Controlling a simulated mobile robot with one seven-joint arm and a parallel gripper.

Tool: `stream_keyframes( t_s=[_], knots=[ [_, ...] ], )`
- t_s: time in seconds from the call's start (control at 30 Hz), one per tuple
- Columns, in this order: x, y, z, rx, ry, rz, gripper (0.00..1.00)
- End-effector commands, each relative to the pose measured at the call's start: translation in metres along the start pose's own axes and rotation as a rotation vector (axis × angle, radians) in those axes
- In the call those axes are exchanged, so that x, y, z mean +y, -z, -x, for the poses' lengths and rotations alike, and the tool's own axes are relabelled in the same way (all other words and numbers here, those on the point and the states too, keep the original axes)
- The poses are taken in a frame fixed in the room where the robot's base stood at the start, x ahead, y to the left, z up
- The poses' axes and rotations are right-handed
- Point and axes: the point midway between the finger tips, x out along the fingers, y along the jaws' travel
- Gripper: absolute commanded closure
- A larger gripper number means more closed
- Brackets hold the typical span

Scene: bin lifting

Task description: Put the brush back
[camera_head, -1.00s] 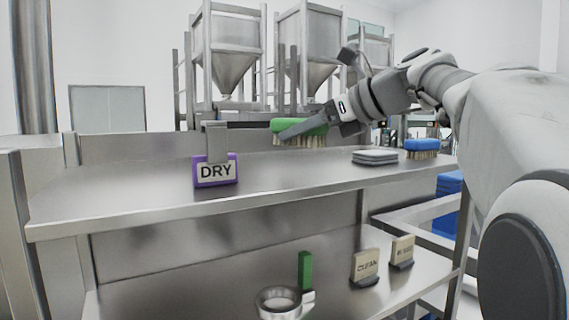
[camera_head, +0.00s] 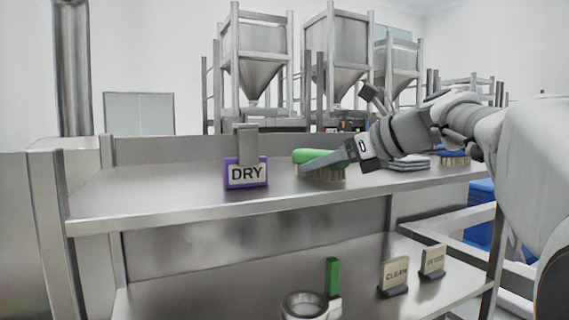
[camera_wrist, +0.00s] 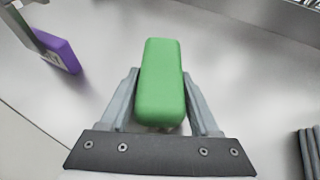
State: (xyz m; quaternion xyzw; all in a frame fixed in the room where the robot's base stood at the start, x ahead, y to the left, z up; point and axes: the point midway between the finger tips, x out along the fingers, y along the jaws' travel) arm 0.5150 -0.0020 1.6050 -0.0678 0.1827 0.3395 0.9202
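A green brush (camera_head: 322,158) with tan bristles is at the upper steel shelf (camera_head: 150,197), bristles down, right of the purple DRY sign. In the head view its bristles look to be at the shelf surface; whether they touch cannot be told for sure. My gripper (camera_head: 318,164) is around the brush from the right. In the wrist view the green brush back (camera_wrist: 161,82) lies between the two fingers of my gripper (camera_wrist: 161,100), which look close against its sides. The bristles are hidden in the wrist view.
The purple DRY sign (camera_head: 246,173) stands left of the brush, and also shows in the wrist view (camera_wrist: 62,52). A grey stack (camera_head: 408,163) and a blue brush (camera_head: 455,158) are to the right. The lower shelf holds a CLEAN sign (camera_head: 394,276) and a metal ring (camera_head: 304,305).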

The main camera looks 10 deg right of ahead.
Motion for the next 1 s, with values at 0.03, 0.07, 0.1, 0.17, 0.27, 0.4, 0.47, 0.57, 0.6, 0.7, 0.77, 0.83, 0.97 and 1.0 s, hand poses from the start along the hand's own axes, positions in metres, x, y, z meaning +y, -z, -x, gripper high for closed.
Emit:
stream_keyframes(
  t_s=[0.03, 0.07, 0.1, 0.17, 0.27, 0.4, 0.47, 0.57, 0.6, 0.7, 0.77, 0.83, 0.97, 1.0],
  knots=[
    [0.000, 0.000, 0.000, 0.000, 0.000, 0.000, 0.26],
    [0.000, 0.000, 0.000, 0.000, 0.000, 0.000, 0.21],
    [0.000, 0.000, 0.000, 0.000, 0.000, 0.000, 0.14],
    [0.000, 0.000, 0.000, 0.000, 0.000, 0.000, 0.14],
    [0.000, -0.001, 0.000, 0.000, 0.000, 0.000, 0.14],
    [0.000, -0.002, 0.001, 0.000, 0.000, 0.000, 0.14],
    [0.000, -0.005, 0.002, 0.000, 0.001, 0.000, 0.14],
    [-0.001, -0.003, 0.014, -0.001, 0.003, 0.000, 0.14],
    [-0.001, -0.003, 0.021, -0.001, 0.003, 0.000, 0.14],
    [-0.001, -0.003, 0.043, -0.001, 0.005, 0.001, 0.14],
    [-0.001, -0.003, 0.057, -0.002, 0.005, 0.000, 0.14],
    [-0.001, -0.003, 0.072, -0.002, 0.004, 0.000, 0.14],
    [-0.001, -0.003, 0.096, 0.000, 0.003, 0.000, 0.14],
    [-0.001, -0.003, 0.102, 0.000, 0.003, 0.000, 0.14]
  ],
)
